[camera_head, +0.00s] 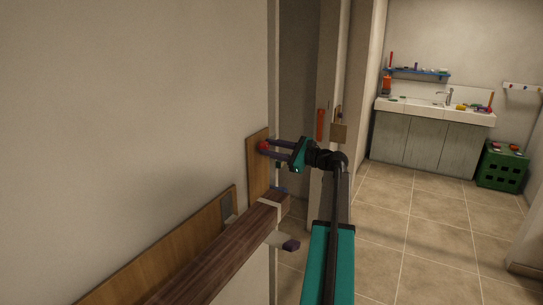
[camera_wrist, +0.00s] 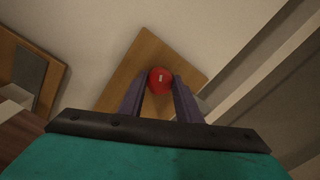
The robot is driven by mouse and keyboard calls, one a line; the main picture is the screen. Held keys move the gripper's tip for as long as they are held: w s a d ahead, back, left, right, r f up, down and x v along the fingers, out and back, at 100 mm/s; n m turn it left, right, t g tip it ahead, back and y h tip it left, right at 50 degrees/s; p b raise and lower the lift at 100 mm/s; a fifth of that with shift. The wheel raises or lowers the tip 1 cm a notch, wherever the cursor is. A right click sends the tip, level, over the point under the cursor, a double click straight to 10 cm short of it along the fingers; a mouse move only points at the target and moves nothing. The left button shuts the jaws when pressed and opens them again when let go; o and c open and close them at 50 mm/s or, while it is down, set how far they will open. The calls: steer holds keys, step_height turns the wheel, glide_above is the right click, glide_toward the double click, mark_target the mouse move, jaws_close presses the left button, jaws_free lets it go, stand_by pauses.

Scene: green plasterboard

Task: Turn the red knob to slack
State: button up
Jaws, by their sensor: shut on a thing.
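The red knob (camera_head: 264,147) sits on a wooden board (camera_head: 257,180) fixed to the wall, left of the doorway. In the wrist view the knob (camera_wrist: 160,80) is a round red cap with a small pale mark on its face. My gripper (camera_head: 267,147) reaches in from the right with its purple fingers on either side of the knob. In the wrist view my gripper (camera_wrist: 160,88) is shut on the knob, one finger at each side. Any scale or label for slack cannot be made out.
An orange-red handle (camera_head: 320,125) and a brass plate (camera_head: 338,133) are by the doorway. A sink cabinet (camera_head: 432,140) and a green crate (camera_head: 502,166) stand far right. The tiled floor between is clear.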

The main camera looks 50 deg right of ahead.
steer(key=n+b, duration=0.4)
steer(key=shift+w+f, duration=0.1)
steer(key=shift+f, duration=0.05)
steer(key=shift+a+n+b, duration=0.1)
steer(key=shift+n+b, duration=0.7)
steer(key=shift+n, duration=0.3)
steer(key=shift+r, duration=0.25)
steer(key=o, duration=1)
steer(key=shift+w+f, duration=0.1)
steer(key=shift+w, duration=0.05)
steer(key=shift+o, duration=0.2)
steer(key=shift+s+f, duration=0.1)
steer(key=shift+s, duration=0.1)
steer(key=shift+s, duration=0.5)
steer(key=b+v, duration=0.2)
steer(key=v, duration=1)
steer(key=shift+s+d, duration=0.25)
steer(key=shift+s, duration=0.1)
